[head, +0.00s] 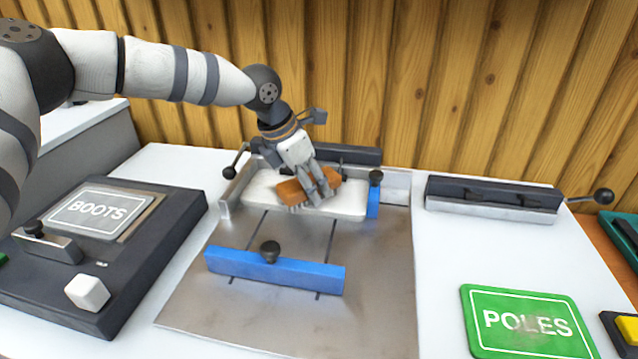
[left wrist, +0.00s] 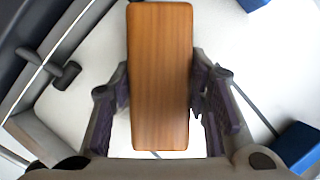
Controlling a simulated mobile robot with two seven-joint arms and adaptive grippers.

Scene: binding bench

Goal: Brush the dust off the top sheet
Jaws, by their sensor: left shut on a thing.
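My left gripper (head: 316,192) is shut on the wooden back of a brush (head: 289,191), over the white sheet stack (head: 349,205) at the back of the metal plate. The brush's pale bristle side faces down; whether it touches the top sheet I cannot tell. In the left wrist view the brush (left wrist: 160,60) lies lengthwise between the two fingers, with the white sheet (left wrist: 225,35) behind it. The brush and fingers hide part of the sheet. No dust is clear on the visible white. My right gripper is not in view.
A blue bar (head: 300,275) with a black knob crosses the metal plate (head: 375,290) in front. A blue stop (head: 374,200) stands at the stack's right. The black BOOTS stand (head: 165,220) is left; a smudged green POLES card (head: 520,340) and a clamp (head: 490,205) are right.

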